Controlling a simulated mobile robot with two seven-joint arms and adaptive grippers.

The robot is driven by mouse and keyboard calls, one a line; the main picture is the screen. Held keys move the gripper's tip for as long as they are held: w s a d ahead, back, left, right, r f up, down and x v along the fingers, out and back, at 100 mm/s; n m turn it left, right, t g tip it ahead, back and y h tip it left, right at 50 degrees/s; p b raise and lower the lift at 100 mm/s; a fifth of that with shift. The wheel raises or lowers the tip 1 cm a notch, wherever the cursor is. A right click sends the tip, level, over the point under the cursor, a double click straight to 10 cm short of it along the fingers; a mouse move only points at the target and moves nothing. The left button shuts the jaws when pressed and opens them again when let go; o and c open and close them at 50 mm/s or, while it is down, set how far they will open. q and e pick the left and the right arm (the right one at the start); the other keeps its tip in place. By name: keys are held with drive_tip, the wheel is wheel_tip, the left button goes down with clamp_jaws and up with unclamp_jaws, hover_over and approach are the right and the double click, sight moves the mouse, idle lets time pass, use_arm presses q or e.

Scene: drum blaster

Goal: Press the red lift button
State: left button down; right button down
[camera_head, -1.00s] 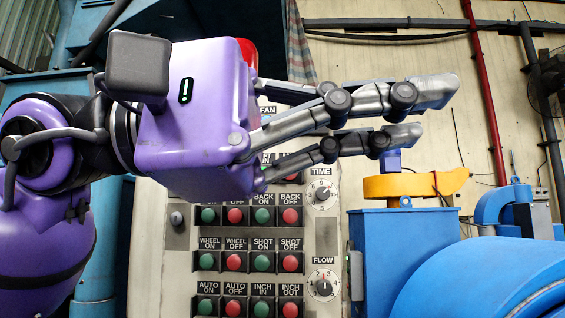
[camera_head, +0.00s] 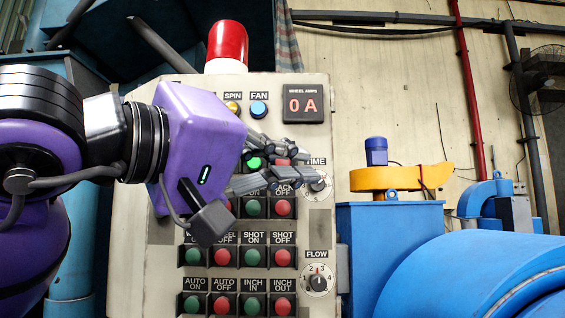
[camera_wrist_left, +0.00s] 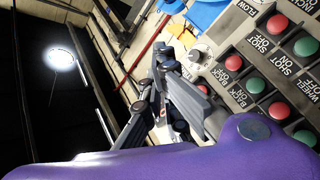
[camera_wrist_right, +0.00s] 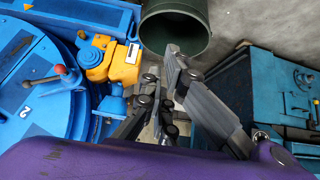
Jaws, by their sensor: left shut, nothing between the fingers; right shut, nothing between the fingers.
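The control panel (camera_head: 330,262) has rows of green and red buttons. A red button (camera_head: 281,163) in the row above the BACK row is partly covered by my left gripper, with a green button (camera_head: 254,163) to its left; their labels are hidden. My left gripper (camera_head: 312,158) is shut and empty, in front of the panel's right side, pointing right towards the TIME knob (camera_head: 319,186). I cannot tell whether it touches the panel. It also shows in the left wrist view (camera_wrist_left: 160,55). My right gripper (camera_wrist_right: 168,65) is shut and empty, away from the panel.
A red beacon (camera_head: 228,42) stands on top of the panel. The wheel amps display (camera_head: 303,105) reads 0 A. Blue machinery (camera_head: 390,250) with a yellow part (camera_head: 395,178) lies right of the panel. A green bin (camera_wrist_right: 175,25) shows in the right wrist view.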

sight(283, 162)
use_arm(q)
drive_tip(key=w+b, duration=0.1)
drive_tip(key=w, duration=0.7)
drive_tip(key=shift+w, duration=0.4)
idle(1.1)
drive_tip(key=shift+w, duration=0.1)
drive_tip(key=shift+w, duration=0.3)
drive_tip(key=shift+w, duration=0.45)
idle(0.9)
drive_tip(key=shift+s, duration=0.9)
